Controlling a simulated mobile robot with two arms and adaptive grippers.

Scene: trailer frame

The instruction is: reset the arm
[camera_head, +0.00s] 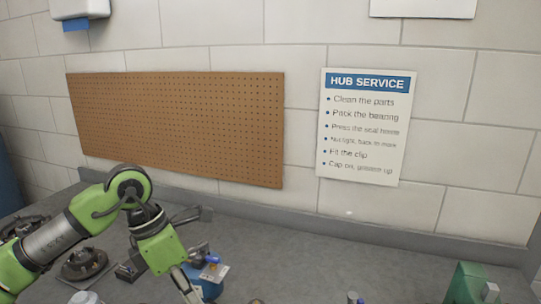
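My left arm, green and grey, comes in from the left and bends down at a round joint above the bench. My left gripper (187,287) points down at the bottom edge of the view, beside a blue container (211,272) with a pale label. The fingers are partly cut off by the frame edge, so I cannot tell whether they are open or shut, or whether they touch the container. My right gripper is not in view.
The grey bench (300,265) is mostly bare in the middle. Dark round parts (84,263) lie at the left. A dark green object (468,284) stands at the lower right. Behind are a brown pegboard (180,125) and a "HUB SERVICE" sign (364,125) on the block wall.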

